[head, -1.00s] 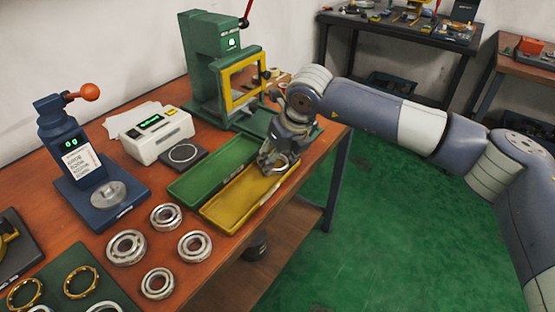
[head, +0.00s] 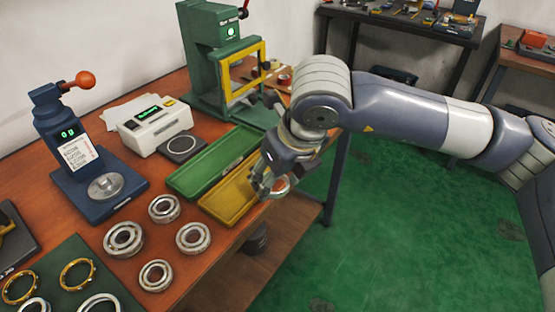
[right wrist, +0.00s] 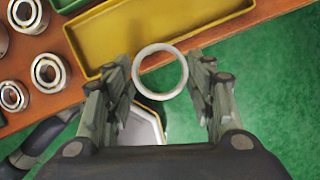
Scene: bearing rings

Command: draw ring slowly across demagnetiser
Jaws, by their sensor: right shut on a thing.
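My right gripper (head: 268,182) is shut on a pale metal ring (head: 281,189), just off the near right side of the yellow tray. In the right wrist view, the ring (right wrist: 160,95) sits between the two fingers (right wrist: 162,70), seen nearly face-on, with green floor behind it. A white box with a lit green display (head: 155,127) stands farther back on the table, with a dark plate (head: 181,146) marked by a pale circle at its front. I take these as the demagnetiser, though no label is readable. The ring is well apart from them. My left gripper is not in view.
The green tray (head: 213,163) and yellow tray (head: 225,207) lie between ring and plate. A green press (head: 213,50) stands behind. A blue gauge stand (head: 75,150) is at left. Several bearings (head: 193,238) lie at the near table edge.

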